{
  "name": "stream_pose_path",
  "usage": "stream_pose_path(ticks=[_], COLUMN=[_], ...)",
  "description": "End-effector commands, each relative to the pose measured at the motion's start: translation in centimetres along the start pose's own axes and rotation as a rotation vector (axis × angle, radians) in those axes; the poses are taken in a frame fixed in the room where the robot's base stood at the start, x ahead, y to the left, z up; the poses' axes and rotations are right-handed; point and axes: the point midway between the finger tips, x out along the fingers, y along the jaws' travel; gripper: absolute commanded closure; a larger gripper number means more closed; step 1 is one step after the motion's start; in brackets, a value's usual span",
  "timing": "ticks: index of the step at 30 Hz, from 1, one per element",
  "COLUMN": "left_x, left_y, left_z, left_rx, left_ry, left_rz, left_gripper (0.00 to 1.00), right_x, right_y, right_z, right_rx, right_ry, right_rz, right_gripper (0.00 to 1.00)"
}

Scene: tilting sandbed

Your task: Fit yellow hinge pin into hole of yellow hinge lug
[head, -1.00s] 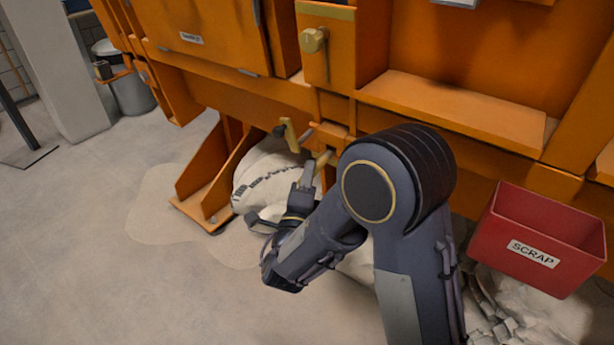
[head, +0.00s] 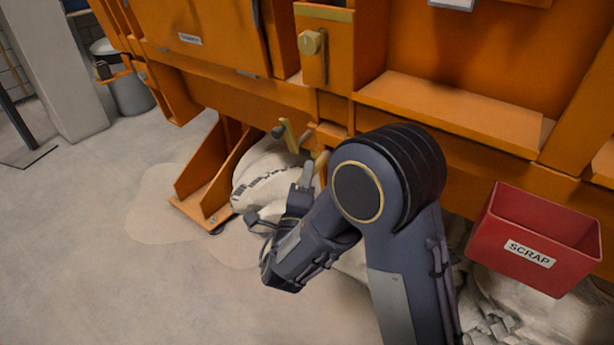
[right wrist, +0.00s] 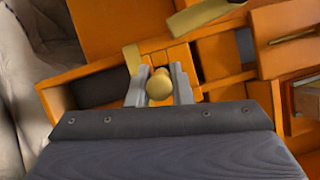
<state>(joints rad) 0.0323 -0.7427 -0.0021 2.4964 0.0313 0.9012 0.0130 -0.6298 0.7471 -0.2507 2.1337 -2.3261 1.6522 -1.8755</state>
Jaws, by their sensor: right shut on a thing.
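The yellow hinge pin (right wrist: 159,86) is between the fingers of my right gripper (right wrist: 158,88), its round head facing the right wrist camera. In the head view, this gripper (head: 305,178) is low in front of the orange frame, partly hidden by my own arm. A yellow lug-like piece (right wrist: 132,58) shows just beyond the fingers in the right wrist view. Yellow pieces also show in the head view, one upright (head: 290,136) and one near the gripper (head: 321,163); I cannot tell which is the hinge lug. The pin's far end and the hole are hidden. My left gripper is not in view.
A large orange frame (head: 445,108) fills the back, with an orange foot bracket (head: 205,195) at left. A pale sack (head: 262,180) lies behind the gripper. A red scrap bin (head: 535,235) stands at right beside rubble (head: 495,320). The left floor is clear.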

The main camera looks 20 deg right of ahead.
Motion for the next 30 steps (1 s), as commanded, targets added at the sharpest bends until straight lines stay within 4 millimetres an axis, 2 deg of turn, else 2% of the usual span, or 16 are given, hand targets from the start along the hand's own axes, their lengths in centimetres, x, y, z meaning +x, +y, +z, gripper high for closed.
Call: stream_pose_path(ticks=[30], left_x=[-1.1], left_y=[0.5], left_z=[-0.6], left_rx=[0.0], left_ry=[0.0], left_rz=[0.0], left_gripper=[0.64], right_x=[2.1], right_y=[-0.1], right_z=[-0.9], right_rx=[0.0], right_ry=[0.002], right_rz=[-0.003], right_gripper=[1.0])
